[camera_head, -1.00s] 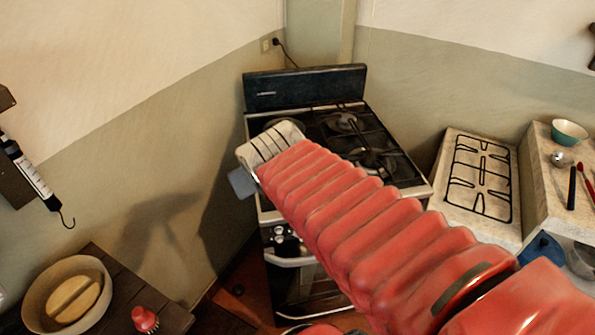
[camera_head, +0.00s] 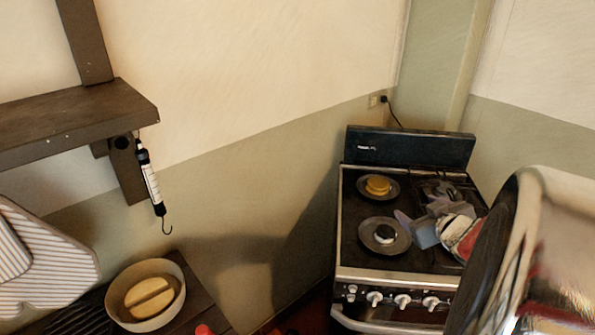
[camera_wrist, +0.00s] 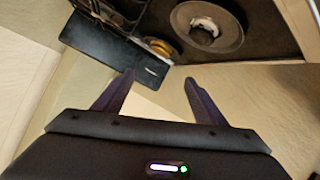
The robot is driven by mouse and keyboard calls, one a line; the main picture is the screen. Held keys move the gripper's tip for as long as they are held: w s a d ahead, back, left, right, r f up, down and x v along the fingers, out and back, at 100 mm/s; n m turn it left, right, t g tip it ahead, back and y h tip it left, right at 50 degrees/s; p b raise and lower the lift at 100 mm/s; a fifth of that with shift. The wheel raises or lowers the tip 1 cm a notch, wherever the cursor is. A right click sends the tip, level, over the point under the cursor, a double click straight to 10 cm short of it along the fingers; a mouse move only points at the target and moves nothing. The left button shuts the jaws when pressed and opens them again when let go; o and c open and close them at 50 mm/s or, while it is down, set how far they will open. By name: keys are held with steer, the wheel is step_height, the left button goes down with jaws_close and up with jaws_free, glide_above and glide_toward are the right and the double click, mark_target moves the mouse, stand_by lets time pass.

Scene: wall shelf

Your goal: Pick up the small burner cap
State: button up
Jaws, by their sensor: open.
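The stove (camera_head: 345,225) carries two bare left burners. The front one (camera_head: 370,245) is a grey dish with a dark, pale-rimmed round piece (camera_head: 384,235) at its centre; it also shows in the wrist view (camera_wrist: 207,28). The back burner has a brass-coloured round piece (camera_head: 378,185), partly visible in the wrist view (camera_wrist: 160,47). I cannot tell which piece is the small burner cap. My gripper (camera_head: 411,228) is just right of the front burner. In the wrist view, my gripper (camera_wrist: 159,78) is open, with nothing between its fingers.
Dark grates (camera_head: 436,190) lie on the stove's right half, partly hidden by my arm. The black backguard (camera_head: 410,149) rises behind the burners. A bowl with bread (camera_head: 128,281) stands lower left, below a wall shelf (camera_head: 60,125) and a hanging hook scale (camera_head: 150,180).

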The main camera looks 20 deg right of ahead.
steer(key=s+f+y, duration=0.1)
steer(key=s+f, duration=0.1)
steer(key=s+f+t+y, duration=0.1)
steer(key=s+f+y, duration=0.2)
steer(key=s+f, duration=0.1)
steer(key=s, duration=0.1)
steer(key=shift+s+a+f+y, duration=0.1)
steer(key=shift+a+y, duration=0.3)
steer(key=shift+s+a+f+t+y, duration=0.15)
steer(key=shift+s+a+t+y, duration=0.15)
steer(key=shift+s+a+y, duration=0.15)
steer(key=shift+d, duration=0.1)
glide_toward(385, 232)
steer(key=shift+x, duration=1.1)
steer(key=shift+w, duration=0.15)
steer(key=shift+w, duration=0.1)
